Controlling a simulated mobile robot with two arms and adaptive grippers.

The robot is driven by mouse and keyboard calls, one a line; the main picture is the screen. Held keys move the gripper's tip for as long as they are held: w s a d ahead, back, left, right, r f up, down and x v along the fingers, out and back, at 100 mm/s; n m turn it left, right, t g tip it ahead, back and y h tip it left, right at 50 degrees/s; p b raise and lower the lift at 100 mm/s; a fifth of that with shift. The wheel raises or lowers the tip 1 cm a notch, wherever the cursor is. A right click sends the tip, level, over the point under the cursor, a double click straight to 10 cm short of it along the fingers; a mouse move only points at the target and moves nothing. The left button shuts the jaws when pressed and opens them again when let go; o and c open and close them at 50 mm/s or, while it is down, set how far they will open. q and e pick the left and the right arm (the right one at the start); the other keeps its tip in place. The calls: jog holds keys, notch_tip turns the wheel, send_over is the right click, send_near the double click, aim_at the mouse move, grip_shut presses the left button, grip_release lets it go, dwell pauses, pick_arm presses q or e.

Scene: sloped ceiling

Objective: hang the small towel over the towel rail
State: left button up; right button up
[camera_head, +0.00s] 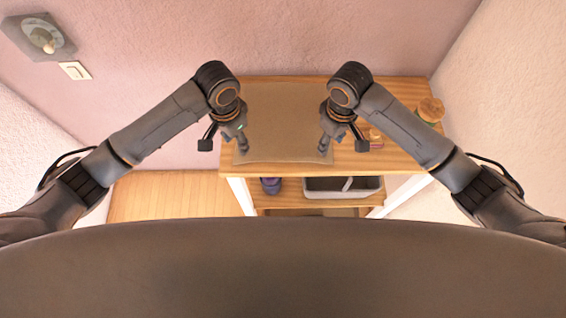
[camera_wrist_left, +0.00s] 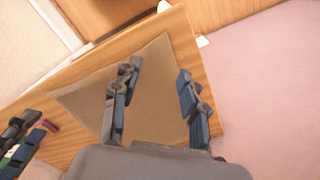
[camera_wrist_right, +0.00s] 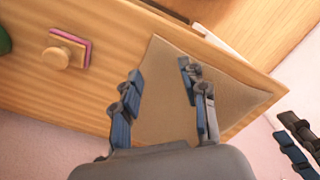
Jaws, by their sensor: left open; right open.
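The small towel, a flat tan cloth (camera_head: 285,122), lies spread on the wooden top of a shelf unit. It also shows in the left wrist view (camera_wrist_left: 155,110) and the right wrist view (camera_wrist_right: 165,105). My left gripper (camera_head: 224,144) is open above the towel's left edge, one finger outside it. My right gripper (camera_head: 343,144) is open above the towel's right edge. Both are empty. In the wrist views the towel shows between and beyond the open fingers of the left (camera_wrist_left: 156,75) and right (camera_wrist_right: 160,72) grippers. I cannot make out a towel rail.
The shelf top (camera_head: 395,158) holds a round wooden item (camera_head: 431,109) and a small pink-edged block with a knob (camera_wrist_right: 68,52) right of the towel. A grey basket (camera_head: 343,193) and a purple item (camera_head: 271,185) sit on the lower shelf. Walls stand behind and right.

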aim_at(240, 159)
pick_arm(q)
notch_tip(240, 159, down, 6)
jog(key=shift+f, duration=0.25)
pick_arm(e)
notch_tip(240, 159, down, 6)
jog(key=shift+f, duration=0.25)
pick_arm(q)
jog(key=shift+f+b, duration=0.3)
pick_arm(e)
jog(key=shift+f, duration=0.3)
pick_arm(q)
jog(key=c, duration=0.7)
pick_arm(e)
jog(key=c, duration=0.7)
pick_arm(q)
jog(key=shift+f, duration=0.1)
grip_shut()
pick_arm(e)
grip_shut()
jog(key=shift+d+f, duration=0.1)
pick_arm(q)
jog(key=shift+a, duration=0.1)
